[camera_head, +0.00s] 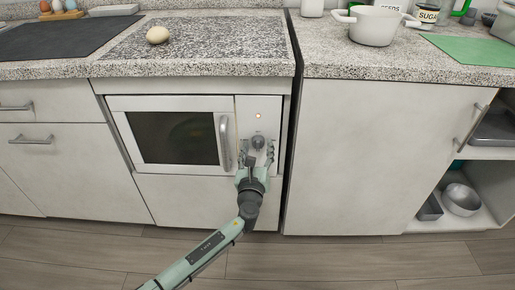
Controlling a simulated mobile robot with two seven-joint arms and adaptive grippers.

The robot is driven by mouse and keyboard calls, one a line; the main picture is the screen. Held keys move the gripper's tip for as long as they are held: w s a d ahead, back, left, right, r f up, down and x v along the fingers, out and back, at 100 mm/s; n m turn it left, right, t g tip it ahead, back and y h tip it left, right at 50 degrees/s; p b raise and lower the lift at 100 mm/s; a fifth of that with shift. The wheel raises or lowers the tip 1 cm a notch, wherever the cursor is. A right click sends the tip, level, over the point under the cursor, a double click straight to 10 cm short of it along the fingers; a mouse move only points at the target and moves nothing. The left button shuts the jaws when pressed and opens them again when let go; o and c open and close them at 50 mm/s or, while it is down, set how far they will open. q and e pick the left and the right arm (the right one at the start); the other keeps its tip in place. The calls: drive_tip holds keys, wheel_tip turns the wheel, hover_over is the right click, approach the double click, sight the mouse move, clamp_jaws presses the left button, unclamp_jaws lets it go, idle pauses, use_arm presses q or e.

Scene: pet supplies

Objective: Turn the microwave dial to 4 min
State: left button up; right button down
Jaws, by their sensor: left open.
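The microwave (180,103) is built into the counter front, with a dark window (175,137) in its closed door and a vertical handle (225,140) on the door's right side. Its light control panel (259,106) is right of the door, with a small lit orange light (258,116). The round grey dial (258,142) is below the light. My left gripper (257,148) is at the dial, open, with one finger on each side of it. Contact and the dial's setting are too small to tell. My right gripper is not in view.
The door handle is close to the left of my gripper. The counter above carries an egg-like item (158,35) and a white pot (374,25). Right of the microwave are a plain cabinet door (375,150) and open shelves with metal bowls (461,199). The floor in front is clear.

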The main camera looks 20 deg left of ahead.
use_arm(q)
drive_tip(key=v, duration=1.2)
drive_tip(key=shift+w, duration=0.1)
